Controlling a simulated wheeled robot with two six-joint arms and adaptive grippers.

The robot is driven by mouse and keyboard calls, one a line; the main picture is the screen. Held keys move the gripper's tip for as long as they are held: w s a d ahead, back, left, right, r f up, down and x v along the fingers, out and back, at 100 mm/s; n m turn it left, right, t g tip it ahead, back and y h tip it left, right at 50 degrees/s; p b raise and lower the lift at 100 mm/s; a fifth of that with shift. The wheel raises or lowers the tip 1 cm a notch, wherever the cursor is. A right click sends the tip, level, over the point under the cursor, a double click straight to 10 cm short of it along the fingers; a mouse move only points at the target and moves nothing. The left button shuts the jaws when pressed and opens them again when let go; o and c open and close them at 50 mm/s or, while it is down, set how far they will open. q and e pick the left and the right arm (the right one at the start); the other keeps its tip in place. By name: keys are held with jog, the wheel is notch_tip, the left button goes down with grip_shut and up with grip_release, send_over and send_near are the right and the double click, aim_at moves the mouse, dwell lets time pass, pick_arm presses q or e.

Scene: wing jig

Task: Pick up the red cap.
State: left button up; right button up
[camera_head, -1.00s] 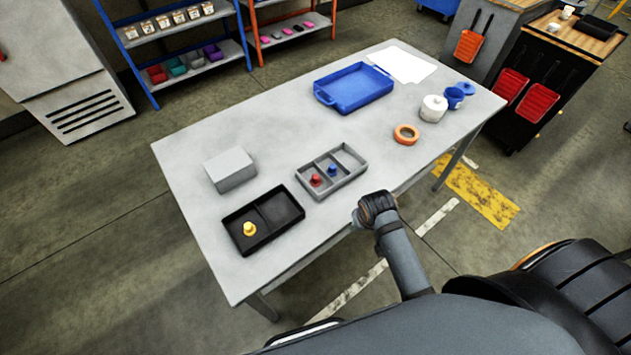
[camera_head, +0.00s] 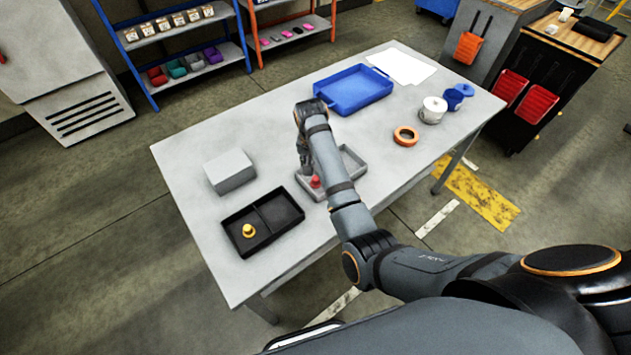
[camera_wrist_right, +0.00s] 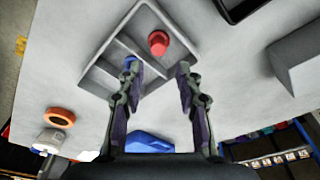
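The red cap (camera_head: 315,182) stands in an end compartment of the grey divided tray (camera_head: 353,160) on the table. It also shows in the right wrist view (camera_wrist_right: 158,42), just beyond the fingertips and roughly between their lines. My right gripper (camera_wrist_right: 159,67) is open and empty above the tray, with its fingers apart on either side. In the head view my right gripper (camera_head: 306,168) is beside the red cap, partly hidden by my wrist. The blue cap (camera_wrist_right: 129,62) is in the neighbouring compartment, partly behind one finger; my arm hides it in the head view. My left gripper is not in view.
A black tray (camera_head: 282,208) with a yellow cap (camera_head: 248,230) and a grey box (camera_head: 230,170) stand left of the grey tray. A blue tray (camera_head: 355,90), an orange ring (camera_head: 406,136) and a white jar (camera_head: 432,110) are farther right. The table's front edge lies below my arm.

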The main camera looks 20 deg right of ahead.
aim_at(315, 179)
jog(key=f, duration=0.3)
jog(key=shift+w+d+f, duration=0.1)
jog(key=shift+w, duration=0.2)
jog(key=shift+w+d+f+p, duration=0.15)
jog(key=shift+f+p, duration=0.1)
jog(key=shift+f, duration=1.05)
jog(key=shift+w+d+f+p, duration=0.15)
jog(key=shift+f+p, duration=0.05)
jog(key=shift+f, duration=1.1)
jog(key=c, duration=0.6)
